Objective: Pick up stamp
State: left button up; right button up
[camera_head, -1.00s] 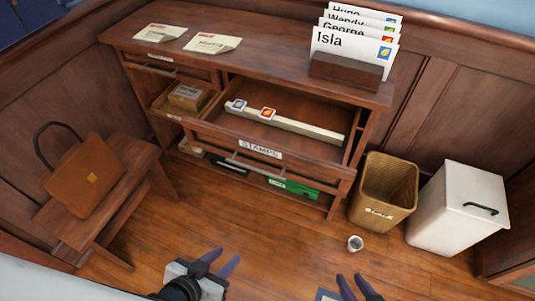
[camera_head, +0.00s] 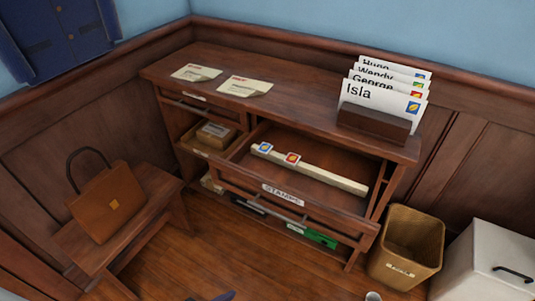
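Two small stamps sit on a pale strip (camera_head: 325,178) inside the open drawer (camera_head: 335,195) labelled STAMPS. One stamp is blue with a yellow mark (camera_head: 264,148), at the strip's left end. The other is red with a yellow mark (camera_head: 292,158), just right of it. Only a dark blue fingertip, seemingly of my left gripper (camera_head: 224,296), shows at the bottom edge, well below the drawer. Its opening is hidden.
Envelopes stand in a wooden holder (camera_head: 374,123) on the desk top (camera_head: 305,92), with two paper sheets at its left. A bag (camera_head: 110,203) sits on a bench (camera_head: 150,190). A wicker bin (camera_head: 405,245) and white bin (camera_head: 485,262) stand at right.

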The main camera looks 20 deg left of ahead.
aim_at(265, 148)
jog(key=u, duration=0.35)
jog(key=k, duration=1.05)
jog(key=u, duration=1.6)
jog(key=i, duration=1.25)
jog(key=z, duration=0.85)
jog(key=i, duration=0.85)
jog(key=z, duration=0.95)
